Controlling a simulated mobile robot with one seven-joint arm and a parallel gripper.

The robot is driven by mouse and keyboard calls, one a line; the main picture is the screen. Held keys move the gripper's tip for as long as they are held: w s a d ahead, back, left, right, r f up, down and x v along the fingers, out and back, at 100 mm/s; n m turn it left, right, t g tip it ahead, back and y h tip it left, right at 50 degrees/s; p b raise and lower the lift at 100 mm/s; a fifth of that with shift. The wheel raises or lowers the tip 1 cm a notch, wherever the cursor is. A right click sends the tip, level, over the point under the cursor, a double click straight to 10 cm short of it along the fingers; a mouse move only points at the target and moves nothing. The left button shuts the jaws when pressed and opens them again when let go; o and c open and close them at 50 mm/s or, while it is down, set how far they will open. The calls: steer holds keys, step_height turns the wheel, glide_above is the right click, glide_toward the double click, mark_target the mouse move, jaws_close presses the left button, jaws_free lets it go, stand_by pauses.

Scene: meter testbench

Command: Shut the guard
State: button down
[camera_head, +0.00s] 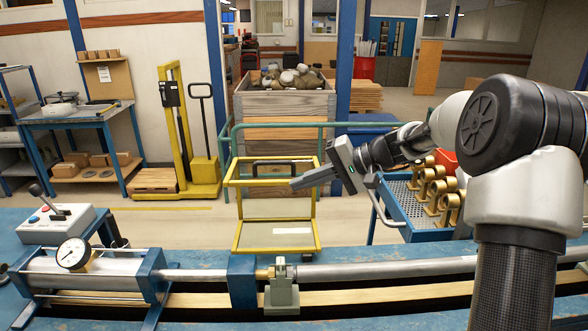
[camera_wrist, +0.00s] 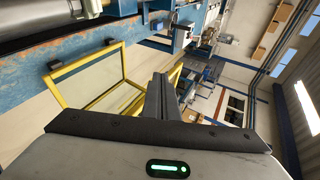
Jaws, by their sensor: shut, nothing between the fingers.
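The guard (camera_head: 238,205) is a yellow frame with clear panels at the far edge of the blue bench. It stands raised, away from the bench top, with a dark handle bar (camera_head: 280,161) along its upper part. My gripper (camera_head: 293,184) is shut and empty, pointing left. In the head view its fingertips overlap the guard's upper right part; I cannot tell whether they touch it.
A metal cylinder and rod (camera_head: 205,275) run along the bench, with a dial gauge (camera_head: 73,254) and a lever box (camera_head: 55,222) at left. A blue cart with brass fittings (camera_head: 436,185) stands behind my arm at right. A yellow lift (camera_head: 178,130) stands farther back.

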steer(key=w+d+f+m+t+y, duration=0.2)
steer(key=w+d+f, duration=0.15)
steer(key=w, duration=0.35)
steer(key=m+t+y, duration=0.1)
steer(key=m+t, duration=0.1)
steer(key=t, duration=0.1)
glide_toward(305, 170)
step_height(305, 170, up, 2)
steer(key=x, duration=0.3)
steer(key=p+x, duration=0.1)
steer(key=x, duration=0.2)
steer(key=r+x, duration=0.1)
steer(key=x, duration=0.3)
steer(key=shift+w+d+p, duration=0.15)
steer(key=shift+w+p, duration=0.05)
steer(key=shift+p, duration=0.15)
steer(key=shift+s, duration=0.15)
steer(key=shift+s+a+r+p, duration=0.1)
steer(key=shift+s+a+p, duration=0.05)
steer(key=shift+s, duration=0.35)
steer(key=shift+s+a+r+p, duration=0.1)
steer(key=shift+s+a+p, duration=0.05)
steer(key=shift+s, duration=0.35)
steer(key=shift+s+a, duration=0.2)
steer(key=shift+s, duration=0.45)
steer(key=shift+s+d+f, duration=0.1)
steer(key=shift+s+f, duration=0.05)
